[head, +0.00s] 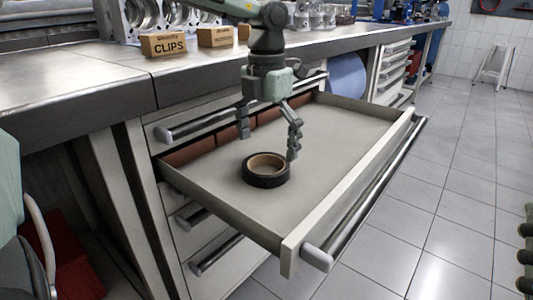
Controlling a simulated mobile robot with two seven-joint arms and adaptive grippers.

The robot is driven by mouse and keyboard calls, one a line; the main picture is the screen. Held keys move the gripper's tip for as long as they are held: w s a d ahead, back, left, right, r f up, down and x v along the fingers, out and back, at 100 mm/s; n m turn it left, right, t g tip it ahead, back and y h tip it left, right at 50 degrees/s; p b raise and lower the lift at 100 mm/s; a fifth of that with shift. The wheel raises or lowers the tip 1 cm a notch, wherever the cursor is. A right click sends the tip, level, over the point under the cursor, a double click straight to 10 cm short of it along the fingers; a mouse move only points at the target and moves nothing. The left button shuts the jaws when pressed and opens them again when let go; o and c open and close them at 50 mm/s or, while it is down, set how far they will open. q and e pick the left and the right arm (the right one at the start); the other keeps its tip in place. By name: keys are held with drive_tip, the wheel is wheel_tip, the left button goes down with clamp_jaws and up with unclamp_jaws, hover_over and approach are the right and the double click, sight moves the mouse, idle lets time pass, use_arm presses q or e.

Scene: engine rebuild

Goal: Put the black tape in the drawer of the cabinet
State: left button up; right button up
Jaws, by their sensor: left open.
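The black tape (266,181) is a roll with a brown inner core. It lies flat on the floor of the open cabinet drawer (345,135), toward the drawer's left side. My left gripper (268,147) points down over the drawer, just above and behind the tape. Its fingers are spread apart with nothing between them. The right fingertip is near the tape's upper right edge; I cannot tell if it touches. At the right edge of the head view, part of my right gripper may show, but too little to be sure.
Brown blocks line the back of the drawer. The drawer's front panel with its long bar handle (370,190) sticks out over the tiled floor. The metal worktop (75,85) above holds a CLIPS box (163,44) and engine parts. A stool (494,65) stands far right.

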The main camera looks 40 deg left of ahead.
use_arm(q)
wheel_tip(320, 180, up, 9)
drive_tip(key=p, duration=0.1)
use_arm(e)
drive_tip(key=shift+w+a+f+g, duration=0.3)
drive_tip(key=shift+w+f+g, duration=0.15)
drive_tip(key=shift+f+g, duration=0.15)
drive_tip(key=shift+w+a+f+g, duration=0.3)
drive_tip(key=shift+w+f+g, duration=0.1)
drive_tip(key=shift+f+g, duration=0.2)
